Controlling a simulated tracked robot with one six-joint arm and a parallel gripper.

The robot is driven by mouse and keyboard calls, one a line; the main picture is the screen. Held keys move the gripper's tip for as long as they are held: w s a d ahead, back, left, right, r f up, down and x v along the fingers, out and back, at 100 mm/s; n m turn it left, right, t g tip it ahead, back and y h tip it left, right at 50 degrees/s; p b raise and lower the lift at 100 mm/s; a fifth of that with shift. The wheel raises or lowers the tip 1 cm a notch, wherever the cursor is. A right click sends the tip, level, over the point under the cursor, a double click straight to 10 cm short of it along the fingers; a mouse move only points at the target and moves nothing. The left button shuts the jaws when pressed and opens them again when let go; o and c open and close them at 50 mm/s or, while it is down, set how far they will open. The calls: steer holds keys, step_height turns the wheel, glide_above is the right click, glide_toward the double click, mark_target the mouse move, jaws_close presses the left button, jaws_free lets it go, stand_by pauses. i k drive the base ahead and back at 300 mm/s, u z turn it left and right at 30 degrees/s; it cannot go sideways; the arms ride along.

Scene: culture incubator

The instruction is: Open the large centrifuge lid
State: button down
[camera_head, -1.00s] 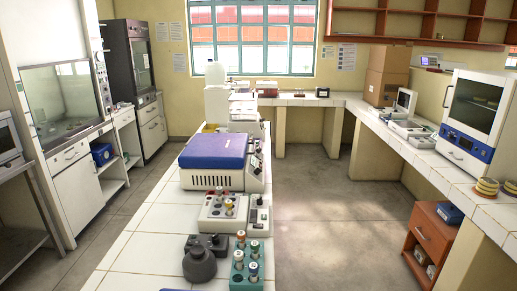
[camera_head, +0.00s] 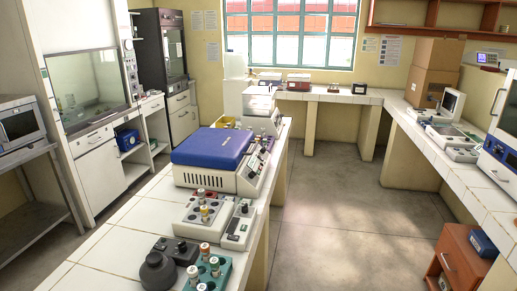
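The large centrifuge (camera_head: 210,178) is a white box with a blue lid (camera_head: 213,147) on the tiled centre bench. Its lid is down, lying flat on the body. A sloped control panel (camera_head: 257,163) faces right, with vents along the front side. My gripper is not in view, and no part of my arm shows.
In front of the centrifuge are a tube block (camera_head: 203,211), a small white device (camera_head: 238,227), a dark round device (camera_head: 158,272) and a teal tube rack (camera_head: 210,270). A white machine (camera_head: 262,108) stands behind it. Open floor (camera_head: 335,215) lies right of the bench.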

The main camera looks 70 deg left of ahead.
mark_target(222, 149)
steer(key=i, duration=0.75)
steer(key=u, duration=2.2)
